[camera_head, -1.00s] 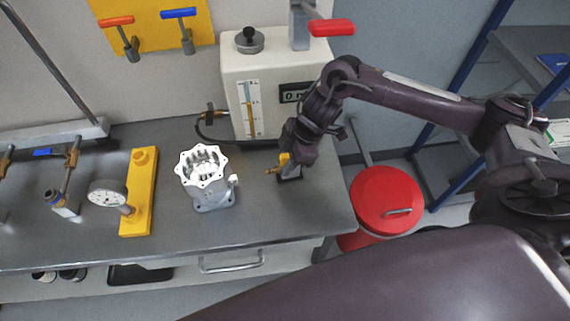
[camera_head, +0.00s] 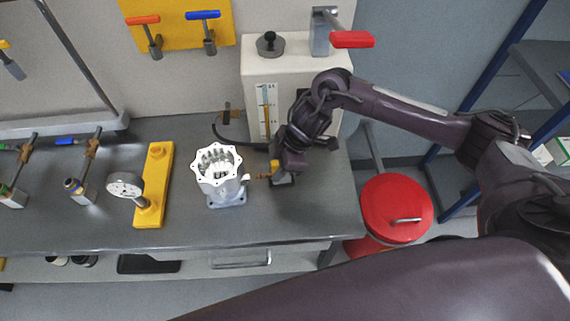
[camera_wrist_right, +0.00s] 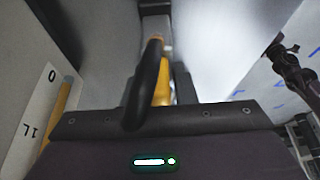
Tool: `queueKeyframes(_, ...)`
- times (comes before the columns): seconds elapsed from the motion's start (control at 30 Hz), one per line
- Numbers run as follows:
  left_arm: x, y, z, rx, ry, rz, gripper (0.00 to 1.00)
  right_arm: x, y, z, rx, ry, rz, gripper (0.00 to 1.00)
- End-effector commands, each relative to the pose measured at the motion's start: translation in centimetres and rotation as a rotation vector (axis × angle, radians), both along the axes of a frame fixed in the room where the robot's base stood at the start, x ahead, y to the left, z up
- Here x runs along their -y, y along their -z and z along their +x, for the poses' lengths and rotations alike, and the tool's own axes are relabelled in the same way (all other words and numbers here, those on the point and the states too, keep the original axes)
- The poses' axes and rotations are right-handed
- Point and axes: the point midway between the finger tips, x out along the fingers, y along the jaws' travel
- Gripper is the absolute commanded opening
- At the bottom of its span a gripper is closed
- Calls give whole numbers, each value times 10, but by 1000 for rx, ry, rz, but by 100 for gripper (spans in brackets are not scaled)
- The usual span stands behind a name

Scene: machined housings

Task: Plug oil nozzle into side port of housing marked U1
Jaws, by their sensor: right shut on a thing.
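The white metal housing (camera_head: 221,178) stands upright on the grey bench, its scalloped open top facing up. A small side port (camera_head: 245,177) sticks out on its right side; no U1 mark is readable. My right gripper (camera_head: 277,170) is shut on the oil nozzle (camera_head: 262,177), a yellow body with a brass tip pointing left at the port. The tip is very close to the port; I cannot tell whether they touch. In the right wrist view the nozzle's yellow body (camera_wrist_right: 162,90) shows behind a black hose. My left gripper is not in view.
A white oil dispenser (camera_head: 262,70) with a level gauge stands behind my right gripper, its black hose (camera_head: 225,138) running along the bench. A red bin (camera_head: 395,205) stands off the bench's right end.

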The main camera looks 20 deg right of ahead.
Motion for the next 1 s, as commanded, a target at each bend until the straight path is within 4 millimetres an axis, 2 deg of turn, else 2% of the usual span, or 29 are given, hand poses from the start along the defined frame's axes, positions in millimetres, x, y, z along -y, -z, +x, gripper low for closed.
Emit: queueKeyframes(1.0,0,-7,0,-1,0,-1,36,-3,-1,0,1,-1,1,0)
